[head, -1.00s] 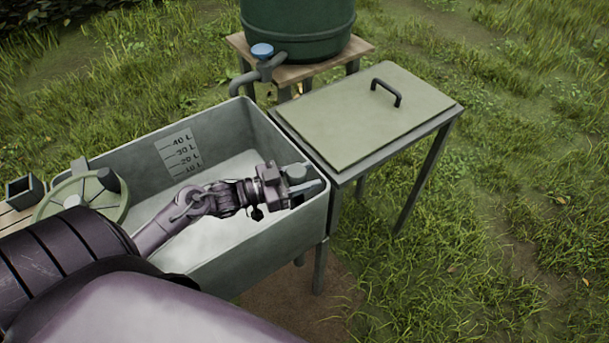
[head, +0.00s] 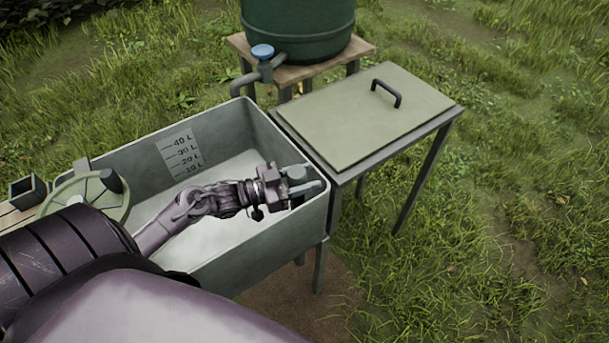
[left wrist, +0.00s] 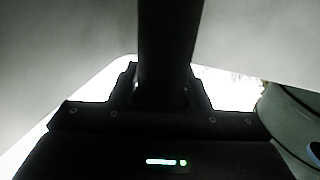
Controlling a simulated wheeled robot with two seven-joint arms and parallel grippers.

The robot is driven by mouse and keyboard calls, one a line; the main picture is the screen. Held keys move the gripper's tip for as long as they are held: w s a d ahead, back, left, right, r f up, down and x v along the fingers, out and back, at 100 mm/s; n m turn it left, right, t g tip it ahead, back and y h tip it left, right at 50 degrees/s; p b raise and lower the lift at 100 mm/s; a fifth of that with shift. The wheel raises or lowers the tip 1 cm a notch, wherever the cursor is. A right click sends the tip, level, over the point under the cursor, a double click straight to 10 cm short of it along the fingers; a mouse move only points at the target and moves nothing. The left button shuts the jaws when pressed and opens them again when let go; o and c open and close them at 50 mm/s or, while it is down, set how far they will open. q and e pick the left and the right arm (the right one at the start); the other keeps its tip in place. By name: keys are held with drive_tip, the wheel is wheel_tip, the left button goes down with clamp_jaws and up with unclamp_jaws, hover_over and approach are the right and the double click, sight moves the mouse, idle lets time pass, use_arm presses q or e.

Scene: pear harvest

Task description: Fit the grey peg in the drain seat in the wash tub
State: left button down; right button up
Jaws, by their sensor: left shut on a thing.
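The wash tub (head: 225,262) is a grey rectangular basin with a pale floor and a litre scale on its inner back wall. My left gripper (head: 306,186) is inside it, near its right end wall. It is shut on the grey peg (left wrist: 168,50), which shows as a dark upright bar between the fingers in the left wrist view. In the head view a rounded grey top, probably the peg's, shows at the fingers. The drain seat is not visible, so I cannot tell whether the peg touches it. My right gripper is not in view.
A lidded table (head: 360,120) with a handle stands against the tub's right end. A green barrel (head: 298,28) with a blue-knobbed tap (head: 262,52) is behind it. A wheel (head: 62,193) and a small dark box (head: 27,190) are at the left. Grass surrounds everything.

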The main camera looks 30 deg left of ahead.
sight(297, 199)
use_arm(q)
drive_tip(key=shift+f, duration=0.25)
idle(0.4)
drive_tip(key=shift+f+b, duration=0.6)
drive_tip(key=shift+f, duration=0.45)
drive_tip(key=shift+f+b, duration=0.55)
drive_tip(key=shift+f, duration=0.15)
idle(0.5)
drive_tip(key=shift+f, duration=0.35)
drive_tip(key=c, duration=0.7)
unclamp_jaws()
